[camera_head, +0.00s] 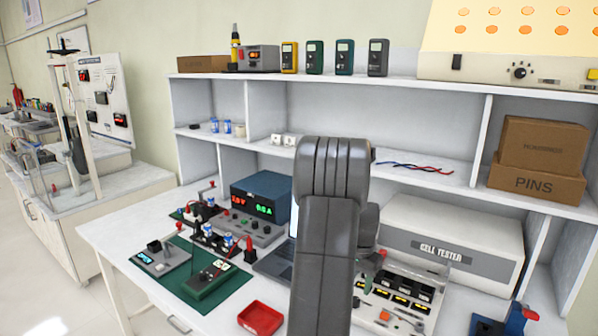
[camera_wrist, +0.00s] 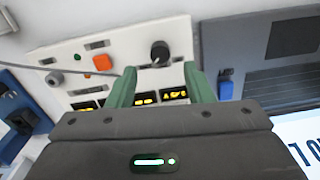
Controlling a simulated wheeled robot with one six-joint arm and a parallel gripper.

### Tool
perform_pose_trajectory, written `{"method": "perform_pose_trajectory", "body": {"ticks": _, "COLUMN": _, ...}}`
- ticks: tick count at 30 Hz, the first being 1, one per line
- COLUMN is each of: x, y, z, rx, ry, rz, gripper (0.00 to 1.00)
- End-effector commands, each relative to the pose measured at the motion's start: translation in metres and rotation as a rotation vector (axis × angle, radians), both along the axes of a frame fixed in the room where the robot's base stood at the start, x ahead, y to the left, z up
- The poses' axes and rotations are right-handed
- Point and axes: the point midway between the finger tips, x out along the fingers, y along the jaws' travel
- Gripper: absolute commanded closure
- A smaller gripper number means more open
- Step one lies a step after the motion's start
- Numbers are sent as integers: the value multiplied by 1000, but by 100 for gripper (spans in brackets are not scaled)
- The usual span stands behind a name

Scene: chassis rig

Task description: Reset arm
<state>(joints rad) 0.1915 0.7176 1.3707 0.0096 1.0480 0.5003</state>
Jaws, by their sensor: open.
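My gripper shows in the wrist view (camera_wrist: 159,82), with its two green fingers spread apart and nothing between them. Beyond the fingers is a white panel (camera_wrist: 125,62) with a black knob (camera_wrist: 160,52), an orange button (camera_wrist: 103,62) and yellow-lit displays. I cannot tell how far the fingertips are from the panel. In the head view my arm rises in the middle of the picture and hides most of the gripper. The same panel (camera_head: 420,306) shows to the right of my arm.
A white cell tester (camera_head: 450,240) stands right of my arm. Left are a power supply (camera_head: 262,195), a green mat (camera_head: 228,292) with instruments, and a red tray (camera_head: 261,318). A laptop (camera_head: 275,262) is partly hidden behind my arm. Shelves (camera_head: 430,178) with brown boxes stand behind.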

Motion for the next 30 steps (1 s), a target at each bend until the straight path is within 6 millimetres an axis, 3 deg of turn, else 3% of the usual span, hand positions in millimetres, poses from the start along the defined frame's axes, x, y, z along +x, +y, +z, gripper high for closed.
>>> {"method": "perform_pose_trajectory", "body": {"ticks": 12, "x": 0, "y": -1, "z": 86, "rx": -1, "ry": -4, "rz": -1, "gripper": 53}}
{"method": "perform_pose_trajectory", "body": {"ticks": 30, "x": -1, "y": 1, "z": -39, "rx": 1, "ry": 4, "rz": 0, "gripper": 53}}
